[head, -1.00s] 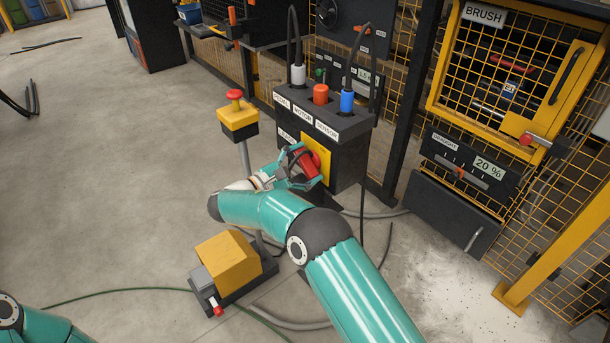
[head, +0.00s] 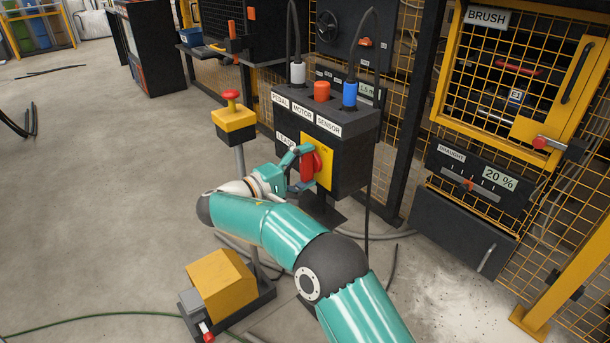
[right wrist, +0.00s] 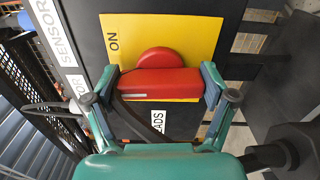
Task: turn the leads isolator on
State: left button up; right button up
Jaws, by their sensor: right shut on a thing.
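The leads isolator is a yellow plate (head: 325,150) with a red turning handle (head: 308,167), on the dark box's side by the "LEADS" label. My right gripper (head: 303,170) is shut on the handle. In the right wrist view its two fingers (right wrist: 161,82) hold the red handle (right wrist: 165,84) at both ends. The handle stands about upright on the yellow plate (right wrist: 190,32). The word "ON" is on the plate near its top end, and a short white mark shows on the handle. My left gripper is out of view.
A yellow pedal unit (head: 222,285) sits on the floor. Open floor lies to the left.

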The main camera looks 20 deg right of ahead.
jog(key=shift+s+f+m+b, duration=0.1)
jog(key=shift+f+m+b, duration=0.2)
jog(key=shift+f+m, duration=0.1)
jog(key=shift+r, duration=0.1)
jog(key=o, duration=1)
jog(key=shift+r, duration=0.1)
jog(key=v, duration=1.2)
